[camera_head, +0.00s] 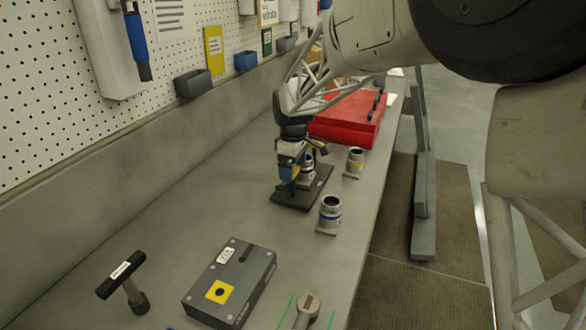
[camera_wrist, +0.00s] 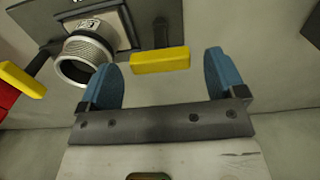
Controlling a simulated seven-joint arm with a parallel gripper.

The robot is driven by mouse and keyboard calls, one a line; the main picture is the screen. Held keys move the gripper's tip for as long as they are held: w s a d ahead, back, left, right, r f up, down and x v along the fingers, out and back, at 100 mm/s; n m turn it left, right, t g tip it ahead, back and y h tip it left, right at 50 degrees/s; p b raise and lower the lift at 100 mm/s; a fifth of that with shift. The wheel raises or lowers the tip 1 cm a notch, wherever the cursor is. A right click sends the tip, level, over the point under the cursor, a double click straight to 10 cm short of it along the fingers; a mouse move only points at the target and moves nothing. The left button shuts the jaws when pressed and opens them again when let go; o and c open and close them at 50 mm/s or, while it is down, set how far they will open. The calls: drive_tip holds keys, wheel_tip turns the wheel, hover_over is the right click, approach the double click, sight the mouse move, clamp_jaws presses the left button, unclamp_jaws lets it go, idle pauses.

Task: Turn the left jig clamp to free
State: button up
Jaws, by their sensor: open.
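The jig is a dark plate (camera_head: 292,200) on the bench, and it carries a threaded metal cylinder (camera_wrist: 75,70). In the wrist view a yellow clamp bar (camera_wrist: 160,60) lies between the fingertips, its length running from finger to finger; it appears to be the left clamp. A second yellow clamp bar (camera_wrist: 22,78) is beyond the cylinder at the picture's left. My gripper (camera_head: 287,176) is over the near-left part of the jig. Its blue fingers (camera_wrist: 163,70) are open, with gaps to both ends of the bar. In the head view the gripper hides much of the jig.
Two metal cylindrical parts (camera_head: 330,212) (camera_head: 355,162) stand right of the jig, near the bench edge. A red case (camera_head: 345,122) lies behind. A grey box (camera_head: 230,283) with a yellow square and a T-handle tool (camera_head: 128,282) are in front. The bench left of the jig is clear.

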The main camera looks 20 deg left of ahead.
drive_tip(key=shift+r, duration=3.5)
drive_tip(key=shift+d, duration=0.1)
drive_tip(key=shift+d+r, duration=0.1)
drive_tip(key=shift+d, duration=0.1)
drive_tip(key=s+d+r+m, duration=0.2)
drive_tip(key=s+d+m, duration=0.15)
drive_tip(key=d, duration=0.65)
drive_tip(key=s+d+r+m+t, duration=0.1)
drive_tip(key=s+d+r+m, duration=0.3)
drive_tip(key=d, duration=0.6)
drive_tip(key=s+d+m, duration=0.2)
drive_tip(key=s+d, duration=0.3)
drive_tip(key=d, duration=0.6)
drive_tip(key=s+d+f+m, duration=0.2)
drive_tip(key=s+d+m, duration=0.2)
drive_tip(key=s+d, duration=0.4)
drive_tip(key=s+d+f+m+t, duration=0.1)
drive_tip(key=s+d+f+m, duration=0.2)
drive_tip(key=s+d, duration=0.5)
drive_tip(key=s+m, duration=0.1)
drive_tip(key=s, duration=0.4)
drive_tip(key=shift+s+d+f+m+t, duration=0.2)
drive_tip(key=shift+s+d+m+t, duration=0.1)
drive_tip(key=shift+m, duration=0.05)
